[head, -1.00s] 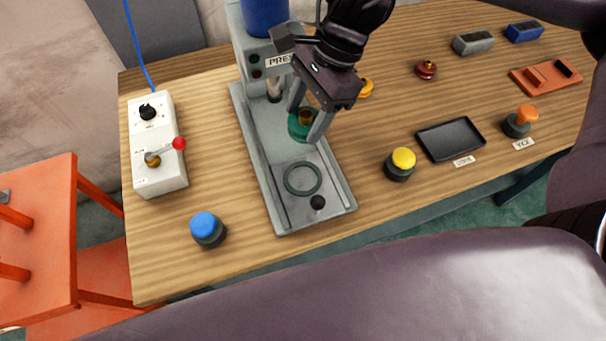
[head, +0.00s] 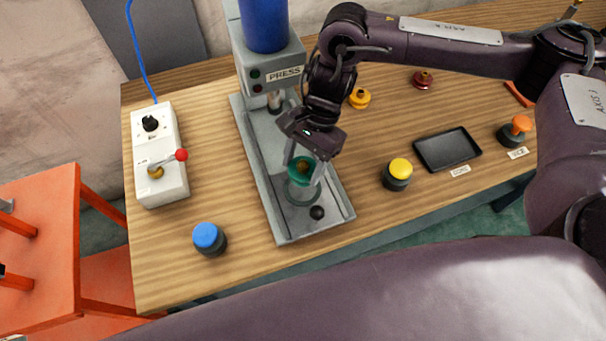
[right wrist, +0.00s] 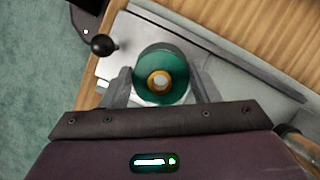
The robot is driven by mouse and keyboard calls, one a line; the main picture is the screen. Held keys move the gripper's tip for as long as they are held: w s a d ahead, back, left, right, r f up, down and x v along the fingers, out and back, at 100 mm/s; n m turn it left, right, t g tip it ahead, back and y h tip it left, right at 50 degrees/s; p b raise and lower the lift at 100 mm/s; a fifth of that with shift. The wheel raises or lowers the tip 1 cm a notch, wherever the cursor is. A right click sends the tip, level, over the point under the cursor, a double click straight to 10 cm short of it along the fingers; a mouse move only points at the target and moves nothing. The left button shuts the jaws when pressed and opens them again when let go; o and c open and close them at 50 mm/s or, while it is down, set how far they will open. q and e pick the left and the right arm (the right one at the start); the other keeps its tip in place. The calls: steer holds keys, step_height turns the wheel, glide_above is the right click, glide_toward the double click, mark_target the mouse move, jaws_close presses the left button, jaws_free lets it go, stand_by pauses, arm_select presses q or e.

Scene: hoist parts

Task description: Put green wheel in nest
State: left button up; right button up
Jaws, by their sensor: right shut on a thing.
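The green wheel (head: 301,171) has a brass-coloured hub and is held between the fingers of my right gripper (head: 304,180). It also shows in the right wrist view (right wrist: 162,79), between the two grey fingertips (right wrist: 160,92). The nest (head: 303,193) is a round ring on the sliding plate of the grey press. The wheel is over the ring, with part of the ring showing below it; I cannot tell the exact gap. A black ball knob (head: 317,212) stands in front of the ring. My left gripper is not in view.
The press (head: 270,70) stands behind the nest. A white control box (head: 158,150) with a red-tipped lever is at left. A blue button (head: 209,238), a yellow button (head: 397,174) and a black tray (head: 447,150) are on the table. Yellow (head: 359,98) and red (head: 423,79) wheels lie further back.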

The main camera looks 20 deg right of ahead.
mark_target(303, 179)
step_height(303, 179, down, 6)
steer(key=shift+r+p, duration=0.1)
steer(key=shift+p, duration=0.55)
steer(key=shift+f, duration=0.4)
steer(key=shift+f, duration=0.1)
steer(key=o, duration=1.4)
